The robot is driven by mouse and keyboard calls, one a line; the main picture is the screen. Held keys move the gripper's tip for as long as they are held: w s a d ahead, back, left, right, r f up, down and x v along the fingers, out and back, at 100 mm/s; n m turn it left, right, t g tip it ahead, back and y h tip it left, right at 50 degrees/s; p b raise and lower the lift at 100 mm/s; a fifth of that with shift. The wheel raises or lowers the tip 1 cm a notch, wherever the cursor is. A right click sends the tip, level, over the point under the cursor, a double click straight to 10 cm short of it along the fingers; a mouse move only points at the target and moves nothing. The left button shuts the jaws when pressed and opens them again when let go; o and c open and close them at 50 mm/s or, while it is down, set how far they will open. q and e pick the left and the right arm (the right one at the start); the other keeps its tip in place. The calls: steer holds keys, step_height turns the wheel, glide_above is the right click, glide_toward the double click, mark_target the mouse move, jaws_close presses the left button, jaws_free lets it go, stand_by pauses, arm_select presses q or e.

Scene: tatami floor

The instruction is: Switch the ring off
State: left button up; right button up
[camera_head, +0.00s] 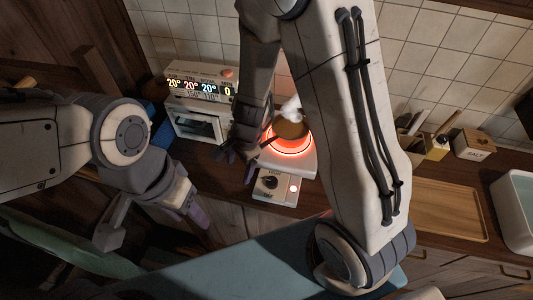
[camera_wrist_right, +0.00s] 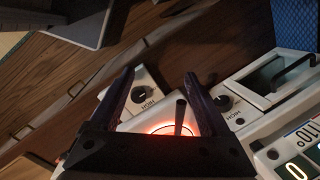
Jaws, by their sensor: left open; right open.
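The ring (camera_head: 290,146) glows red on a white cooker, with a small brown pan on it and white steam above. My left gripper (camera_head: 187,212) is open and empty, left of the cooker.
A white oven (camera_head: 199,124) with a lit display and its own knob (camera_wrist_right: 222,103) stands left of the cooker. The pan's handle (camera_wrist_right: 180,115) points out between my right fingers. A wooden board (camera_head: 447,208), a salt box (camera_head: 475,144) and a utensil holder (camera_head: 436,148) stand right.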

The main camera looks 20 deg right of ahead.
mark_target(271, 181)
arm_select(q)
step_height(271, 181, up, 5)
steer(key=p, duration=0.3)
arm_select(e)
steer(key=d+f+m+h, duration=0.2)
steer(key=d+f+m, duration=0.2)
steer(key=d+m, duration=0.45)
steer(key=shift+h, duration=0.3)
steer(key=f+b, duration=0.3)
steer(key=d+f+b, duration=0.1)
steer(key=f+b, duration=0.2)
steer(key=f, duration=0.1)
steer(key=w+f+b, duration=0.1)
steer(key=f+b, duration=0.2)
steer(key=shift+w+d+f, duration=0.1)
steer(key=shift+d+f, duration=0.05)
arm_select(q)
step_height(271, 181, down, 9)
steer(key=shift+f, duration=0.2)
steer(key=shift+s, duration=0.1)
arm_select(e)
steer(key=shift+c, duration=0.2)
jaws_close()
